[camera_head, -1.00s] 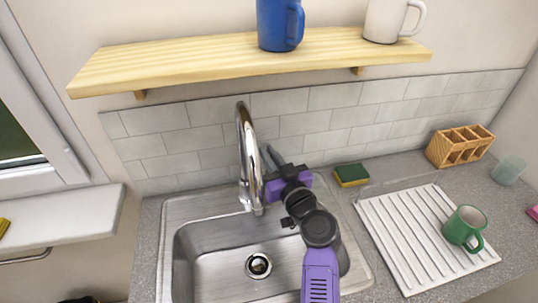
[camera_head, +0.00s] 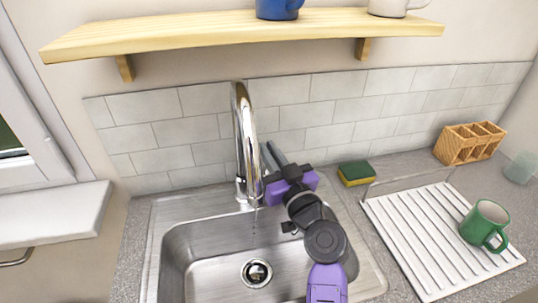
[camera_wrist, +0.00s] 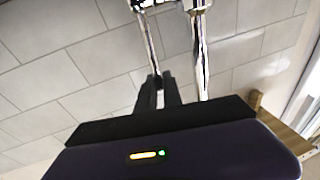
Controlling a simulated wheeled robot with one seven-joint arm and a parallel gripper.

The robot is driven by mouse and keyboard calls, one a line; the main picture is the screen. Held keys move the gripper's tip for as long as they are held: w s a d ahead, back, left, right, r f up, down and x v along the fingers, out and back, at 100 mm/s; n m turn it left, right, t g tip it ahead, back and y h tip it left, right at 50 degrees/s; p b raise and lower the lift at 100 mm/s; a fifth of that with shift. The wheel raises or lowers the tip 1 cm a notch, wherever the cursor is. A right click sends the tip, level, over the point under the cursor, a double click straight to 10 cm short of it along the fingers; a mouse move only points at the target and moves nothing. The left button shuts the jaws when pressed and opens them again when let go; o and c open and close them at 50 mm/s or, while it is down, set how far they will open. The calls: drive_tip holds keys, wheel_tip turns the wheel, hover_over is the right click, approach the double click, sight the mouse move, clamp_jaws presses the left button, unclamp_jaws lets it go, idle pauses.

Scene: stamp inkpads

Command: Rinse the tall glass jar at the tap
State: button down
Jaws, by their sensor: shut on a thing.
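The chrome tap (camera_head: 245,140) stands upright behind the sink. In the wrist view its thin lever (camera_wrist: 149,40) runs beside the chrome neck (camera_wrist: 200,60). My gripper (camera_head: 269,153) is just right of the tap, with its dark fingers (camera_wrist: 158,90) shut on the end of the lever. A thin broken trickle of water (camera_head: 254,220) shows under the spout. A translucent greenish glass vessel (camera_head: 521,168) stands at the far right edge. It may be the glass jar, but I cannot tell its full height. No jar shows in the sink.
The steel sink (camera_head: 190,250) has a bare drain. A white ridged drainboard (camera_head: 420,235) holds a green mug (camera_head: 485,224). A sponge (camera_head: 355,173) and wooden caddy (camera_head: 469,144) sit behind. A wooden shelf (camera_head: 200,36) with two mugs overhangs the back.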

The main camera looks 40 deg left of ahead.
drive_tip(key=c, duration=1.5)
unclamp_jaws()
drive_tip(key=b+v, duration=0.1)
drive_tip(key=v, duration=0.7)
drive_tip(key=o, duration=1.1)
